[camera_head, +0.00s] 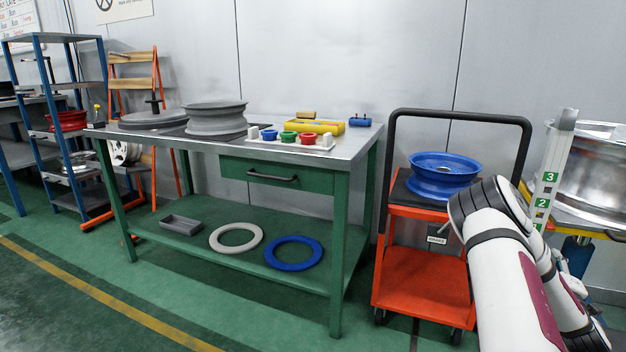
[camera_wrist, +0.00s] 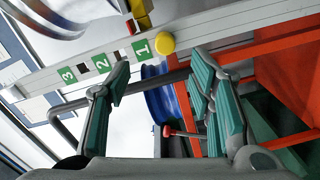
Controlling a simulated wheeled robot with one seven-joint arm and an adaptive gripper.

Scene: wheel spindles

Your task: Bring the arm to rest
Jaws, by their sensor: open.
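My arm (camera_head: 508,280) reaches in from the lower right in the head view, in front of the red cart's right side. My gripper (camera_wrist: 162,82) shows in the wrist view with its two green-padded fingers spread apart and nothing between them. In the head view I cannot make out the fingers. Beyond the fingers, the wrist view shows a white post with green number plates (camera_wrist: 141,47) and part of a blue wheel rim (camera_wrist: 158,103). I cannot see the fingers touching either one.
The blue rim (camera_head: 443,173) lies on the red cart (camera_head: 425,285), which has a black handle (camera_head: 458,115). The numbered post (camera_head: 549,175) and a silver rim (camera_head: 592,180) stand at the right. A green workbench (camera_head: 340,240) holds grey wheels. The floor in front is clear.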

